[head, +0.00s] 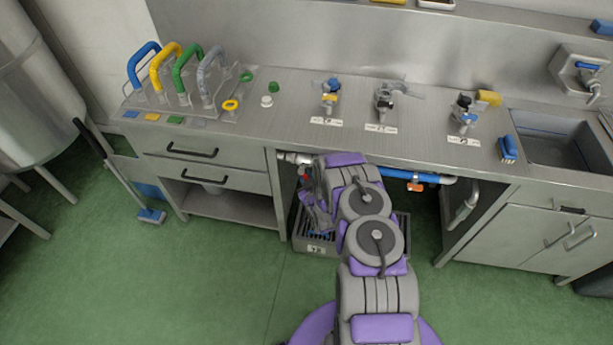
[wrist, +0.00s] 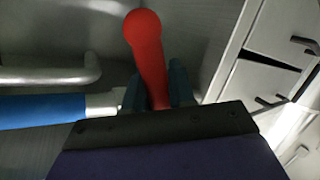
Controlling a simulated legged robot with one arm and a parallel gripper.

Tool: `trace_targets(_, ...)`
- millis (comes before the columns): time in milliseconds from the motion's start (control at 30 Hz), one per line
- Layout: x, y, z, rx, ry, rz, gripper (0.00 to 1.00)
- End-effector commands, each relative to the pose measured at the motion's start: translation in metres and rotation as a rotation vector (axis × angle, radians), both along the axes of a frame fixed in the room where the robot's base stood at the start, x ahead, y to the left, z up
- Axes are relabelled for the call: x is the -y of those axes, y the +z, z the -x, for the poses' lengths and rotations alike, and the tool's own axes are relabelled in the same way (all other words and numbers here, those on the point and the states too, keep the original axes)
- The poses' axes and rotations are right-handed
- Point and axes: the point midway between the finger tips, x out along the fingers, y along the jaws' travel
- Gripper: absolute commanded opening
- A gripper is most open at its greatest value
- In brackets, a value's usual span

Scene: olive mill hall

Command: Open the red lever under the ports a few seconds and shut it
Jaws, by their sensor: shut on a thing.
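The red lever (wrist: 148,55) stands in the middle of the wrist view, its rounded end pointing up in the picture. My gripper (wrist: 158,92) is shut on the lever, one dark finger on each side of it. In the head view a small red bit of the lever (head: 304,174) shows under the counter, left of my arm. The lever's base is hidden behind my gripper.
A pipe with a blue section (wrist: 45,108) runs beside the lever. A grated drain tray (head: 318,247) stands on the floor below. The steel counter (head: 300,115) overhangs my arm, with drawers (head: 205,163) on the left. A sink (head: 565,150) is at the right.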

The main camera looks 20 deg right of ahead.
Motion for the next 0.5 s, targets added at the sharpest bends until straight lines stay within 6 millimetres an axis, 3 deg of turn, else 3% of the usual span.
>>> trace_targets(500, 0.014, 0.010, 0.008, -0.195, 0.009, 0.285, 0.00)
